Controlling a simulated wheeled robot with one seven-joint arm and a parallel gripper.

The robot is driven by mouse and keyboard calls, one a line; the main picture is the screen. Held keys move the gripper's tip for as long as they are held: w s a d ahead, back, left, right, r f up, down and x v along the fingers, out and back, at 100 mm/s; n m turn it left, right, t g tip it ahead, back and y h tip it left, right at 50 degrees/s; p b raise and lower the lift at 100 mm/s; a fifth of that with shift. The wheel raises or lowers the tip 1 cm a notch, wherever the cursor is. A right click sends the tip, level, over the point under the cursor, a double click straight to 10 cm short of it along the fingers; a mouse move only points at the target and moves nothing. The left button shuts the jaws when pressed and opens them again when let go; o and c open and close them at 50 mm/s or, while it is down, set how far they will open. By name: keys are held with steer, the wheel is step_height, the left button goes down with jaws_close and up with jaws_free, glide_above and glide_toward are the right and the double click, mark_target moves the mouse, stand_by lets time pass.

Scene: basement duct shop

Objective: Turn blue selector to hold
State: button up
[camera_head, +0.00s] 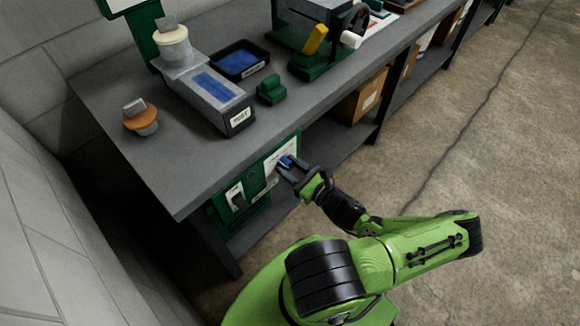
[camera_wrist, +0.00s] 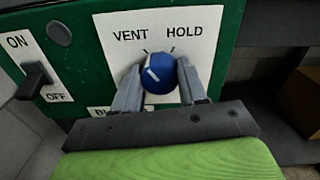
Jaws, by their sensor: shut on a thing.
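The blue selector (camera_wrist: 160,76) is a round knob on a white plate (camera_wrist: 203,52) marked VENT at left and HOLD at right. A white line on the knob leans up and left, to the VENT side. My gripper (camera_wrist: 160,90) has one finger on each side of the knob and is shut on it. In the head view the blue selector (camera_head: 285,161) shows at the tips of my gripper (camera_head: 288,166), on the green panel under the bench. The lower part of the knob and the label below it are partly hidden by my gripper.
A black ON/OFF switch (camera_wrist: 37,76) sits on the green panel (camera_wrist: 75,70) left of the selector. The bench top (camera_head: 160,150) overhangs above, with a grey machine (camera_head: 205,95), a black tray (camera_head: 240,60) and an orange-rimmed part (camera_head: 141,118). Open floor lies at right.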

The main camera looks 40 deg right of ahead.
steer(key=m+p, duration=0.2)
steer(key=m, duration=0.1)
steer(key=shift+r, duration=0.1)
steer(key=m, duration=0.3)
steer(key=shift+m+p, duration=0.3)
steer(key=shift+p, duration=0.1)
steer(key=m, duration=0.3)
steer(key=shift+m, duration=0.3)
steer(key=shift+f+m, duration=0.2)
steer(key=shift+m, duration=1.6)
steer(key=o, duration=1.1)
steer(key=shift+c, duration=0.2)
steer(key=shift+s+d, duration=0.1)
